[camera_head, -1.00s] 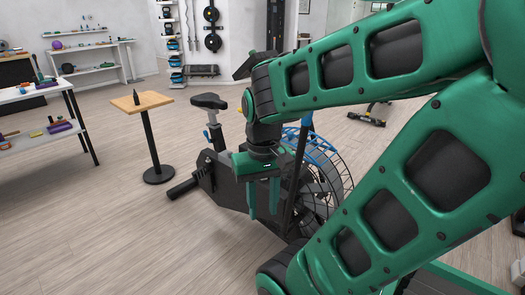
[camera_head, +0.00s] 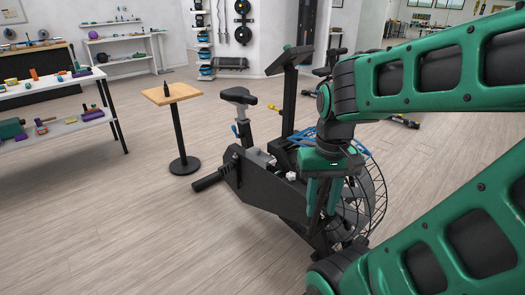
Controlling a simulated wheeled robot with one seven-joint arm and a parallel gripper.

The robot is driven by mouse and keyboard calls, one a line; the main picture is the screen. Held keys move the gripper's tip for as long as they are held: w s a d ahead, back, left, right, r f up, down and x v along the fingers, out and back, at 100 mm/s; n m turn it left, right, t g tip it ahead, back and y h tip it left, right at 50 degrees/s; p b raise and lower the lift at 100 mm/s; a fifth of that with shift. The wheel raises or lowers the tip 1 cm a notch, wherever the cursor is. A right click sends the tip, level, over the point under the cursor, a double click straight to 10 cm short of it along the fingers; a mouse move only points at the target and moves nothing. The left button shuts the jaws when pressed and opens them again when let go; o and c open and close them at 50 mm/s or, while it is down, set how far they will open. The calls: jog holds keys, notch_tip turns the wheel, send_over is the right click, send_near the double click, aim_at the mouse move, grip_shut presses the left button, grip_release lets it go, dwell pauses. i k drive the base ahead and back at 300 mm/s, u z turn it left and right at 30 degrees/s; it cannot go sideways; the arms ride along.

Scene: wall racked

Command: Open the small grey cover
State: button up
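I cannot make out a small grey cover for certain in the head view. My gripper (camera_head: 323,205) hangs below the green arm, pointing down, in front of the exercise bike (camera_head: 270,190). Its two green fingers look apart with nothing seen between them. My arm and gripper hide part of the bike's spoked wheel (camera_head: 375,205) and frame. A small light grey part (camera_head: 262,160) shows on the bike's body left of my gripper; I cannot tell what it is.
A small wooden-topped stand (camera_head: 171,94) with a dark bottle (camera_head: 154,65) is left of the bike. A white shelf table (camera_head: 50,90) with coloured items is at far left. Wall shelves (camera_head: 122,62) and a weight rack (camera_head: 202,40) are behind. The front-left wooden floor (camera_head: 130,230) is clear.

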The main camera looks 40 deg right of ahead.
aim_at(254, 154)
jog(key=i, duration=0.95)
jog(key=u, duration=0.1)
